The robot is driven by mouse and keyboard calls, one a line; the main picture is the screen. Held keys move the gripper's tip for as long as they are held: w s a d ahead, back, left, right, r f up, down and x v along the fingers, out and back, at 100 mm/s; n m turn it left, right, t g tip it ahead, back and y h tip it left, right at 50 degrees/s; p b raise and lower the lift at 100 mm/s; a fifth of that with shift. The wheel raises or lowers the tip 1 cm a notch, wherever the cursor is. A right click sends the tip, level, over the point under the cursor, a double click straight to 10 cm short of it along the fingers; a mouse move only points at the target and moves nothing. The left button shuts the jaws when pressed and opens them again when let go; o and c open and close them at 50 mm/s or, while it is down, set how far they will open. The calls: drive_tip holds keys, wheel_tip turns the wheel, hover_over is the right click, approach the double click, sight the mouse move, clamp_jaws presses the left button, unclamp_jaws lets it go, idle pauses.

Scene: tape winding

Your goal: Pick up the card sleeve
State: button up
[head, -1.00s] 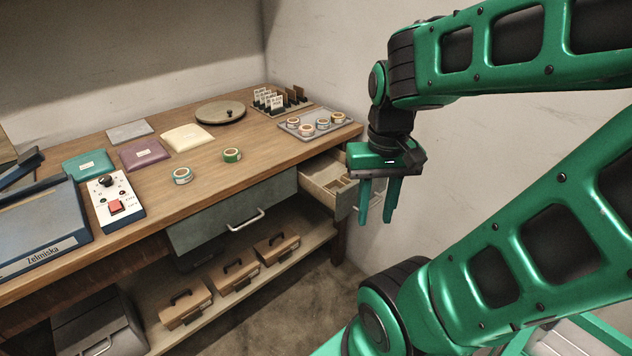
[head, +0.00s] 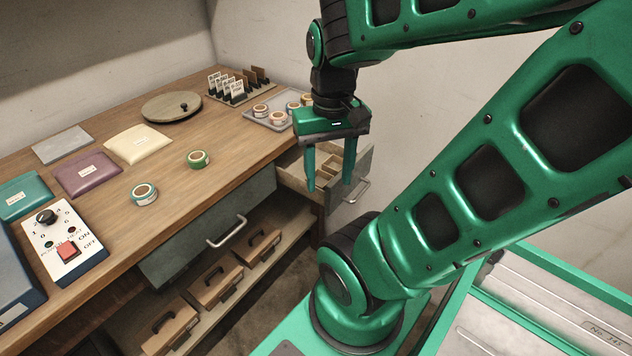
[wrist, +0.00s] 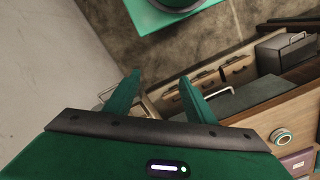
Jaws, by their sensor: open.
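My gripper (head: 329,183) is open and empty, fingers pointing down, in front of the open drawer at the bench's right end. It also shows in the wrist view (wrist: 158,76). No thing is clearly a card sleeve. A rack (head: 266,97) at the back of the bench holds several upright white cards (head: 237,87) and brown pieces (head: 257,75). Flat labelled pouches lie on the bench: teal (head: 22,195), purple (head: 87,174) and cream (head: 137,144). The gripper is apart from all of these, to the right of the rack and nearer the camera.
The open drawer (head: 365,165) has inner compartments. A grey tray (head: 247,115) of tape rolls stands behind my gripper. Two tape rolls (head: 198,159) (head: 144,194), a round wooden disc (head: 172,106) and a switch box (head: 62,245) are on the bench. Brown cases (head: 216,284) sit on the shelf below.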

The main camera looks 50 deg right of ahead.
drive_tip(key=shift+o, duration=0.2)
drive_tip(key=shift+s+d+r+m, duration=0.1)
drive_tip(key=shift+s+r+m, duration=0.15)
drive_tip(key=shift+s+m, duration=0.1)
drive_tip(key=m, duration=2.8)
hover_over(327, 179)
drive_tip(key=s+a, duration=0.2)
drive_tip(key=a, duration=0.1)
wheel_tip(327, 179, down, 11)
wheel_tip(327, 179, down, 11)
drive_tip(key=shift+r, duration=0.15)
drive_tip(key=c, duration=0.7)
